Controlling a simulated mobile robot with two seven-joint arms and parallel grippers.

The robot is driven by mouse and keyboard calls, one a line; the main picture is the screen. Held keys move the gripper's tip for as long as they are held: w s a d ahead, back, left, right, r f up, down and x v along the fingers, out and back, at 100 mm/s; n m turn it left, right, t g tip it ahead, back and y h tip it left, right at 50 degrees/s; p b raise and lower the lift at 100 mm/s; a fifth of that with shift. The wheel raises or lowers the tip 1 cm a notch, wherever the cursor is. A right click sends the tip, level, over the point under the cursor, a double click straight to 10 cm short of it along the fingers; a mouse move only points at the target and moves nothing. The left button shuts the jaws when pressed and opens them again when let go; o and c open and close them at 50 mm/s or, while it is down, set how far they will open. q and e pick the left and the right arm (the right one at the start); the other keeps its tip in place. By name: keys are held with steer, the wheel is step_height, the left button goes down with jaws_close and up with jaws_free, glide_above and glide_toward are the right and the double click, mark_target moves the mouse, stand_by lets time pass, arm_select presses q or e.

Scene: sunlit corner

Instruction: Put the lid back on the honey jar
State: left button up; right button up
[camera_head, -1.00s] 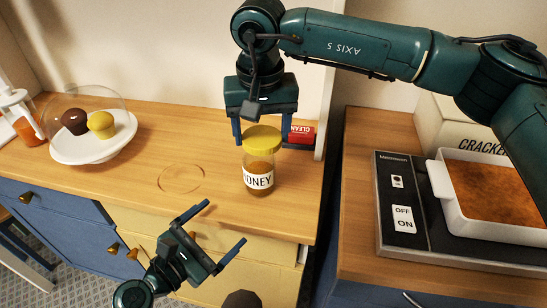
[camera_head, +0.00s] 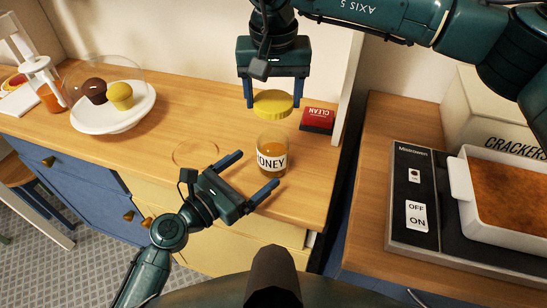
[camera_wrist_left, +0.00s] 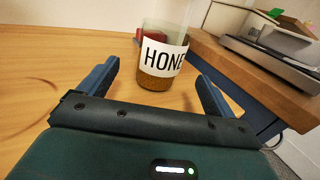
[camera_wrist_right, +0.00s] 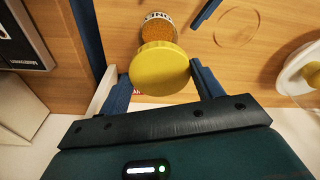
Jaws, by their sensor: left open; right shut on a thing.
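The honey jar (camera_head: 273,161), clear glass with a white HONEY label and amber honey in its lower part, stands upright and uncovered on the wooden counter. It also shows in the left wrist view (camera_wrist_left: 163,50). My right gripper (camera_head: 273,106) is shut on the round yellow lid (camera_head: 272,102), holding it raised and apart from the jar, above and behind it. The lid fills the middle of the right wrist view (camera_wrist_right: 160,70). My left gripper (camera_head: 250,173) is open and empty, its fingers pointing at the jar, which stands just beyond the fingertips.
A faint ring (camera_head: 195,153) lies on the counter left of the jar. A domed white plate (camera_head: 110,119) with muffins stands farther left. The hot plate (camera_head: 416,205) with a baking dish is right.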

mark_target(274, 155)
arm_select(q)
steer(key=x, duration=0.9)
steer(key=shift+a+f, duration=0.1)
steer(key=c, duration=1.5)
steer(key=shift+o, duration=0.2)
arm_select(e)
steer(key=shift+f, duration=2.55)
steer(key=shift+f, duration=0.85)
steer(key=shift+f, duration=0.55)
